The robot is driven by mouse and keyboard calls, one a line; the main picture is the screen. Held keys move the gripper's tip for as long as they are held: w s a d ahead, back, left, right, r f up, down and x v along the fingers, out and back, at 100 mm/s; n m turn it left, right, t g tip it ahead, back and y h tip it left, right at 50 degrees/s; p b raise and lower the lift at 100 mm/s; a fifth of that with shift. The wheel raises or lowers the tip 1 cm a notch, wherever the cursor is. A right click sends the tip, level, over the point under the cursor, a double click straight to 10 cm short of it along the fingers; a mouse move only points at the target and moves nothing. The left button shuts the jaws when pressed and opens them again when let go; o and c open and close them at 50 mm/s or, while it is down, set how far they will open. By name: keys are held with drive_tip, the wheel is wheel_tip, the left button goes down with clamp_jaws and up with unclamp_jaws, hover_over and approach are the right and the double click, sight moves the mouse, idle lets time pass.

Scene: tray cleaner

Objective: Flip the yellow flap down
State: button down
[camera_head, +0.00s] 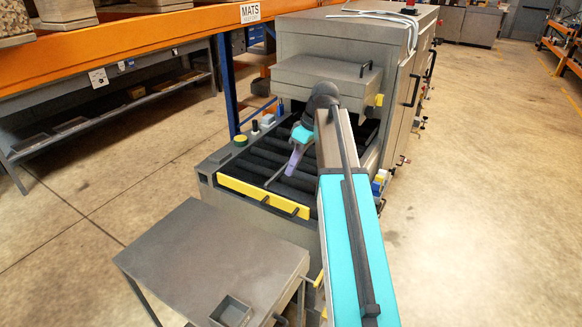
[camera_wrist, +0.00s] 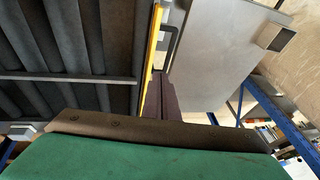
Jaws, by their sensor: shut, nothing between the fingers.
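The yellow flap (camera_head: 262,196) runs along the front edge of the machine's black roller bed (camera_head: 285,170) and seems to stand upright, with dark handles on it. In the wrist view the flap (camera_wrist: 151,62) shows nearly edge-on as a thin yellow strip, with a dark handle (camera_wrist: 171,42) beside it. My gripper (camera_head: 291,172) is over the roller bed behind the flap, fingers pointing down. In the wrist view the shut, empty dark purple fingers (camera_wrist: 160,92) overlap the flap's lower end in the picture; I cannot tell whether they touch it.
A grey table (camera_head: 215,255) with a small open box (camera_head: 231,312) stands in front of the flap. The machine's housing (camera_head: 325,75) rises behind the rollers. An orange rack (camera_head: 150,37) is at the left. Floor on the right is clear.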

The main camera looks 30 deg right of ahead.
drive_tip(key=p, duration=0.2)
approach(280, 198)
drive_tip(key=s+a+f, duration=0.2)
drive_tip(key=a+f, duration=0.2)
drive_tip(key=f, duration=0.1)
drive_tip(key=shift+w+a+f+p, duration=0.1)
drive_tip(key=shift+a+f+p, duration=0.25)
drive_tip(key=shift+f, duration=0.3)
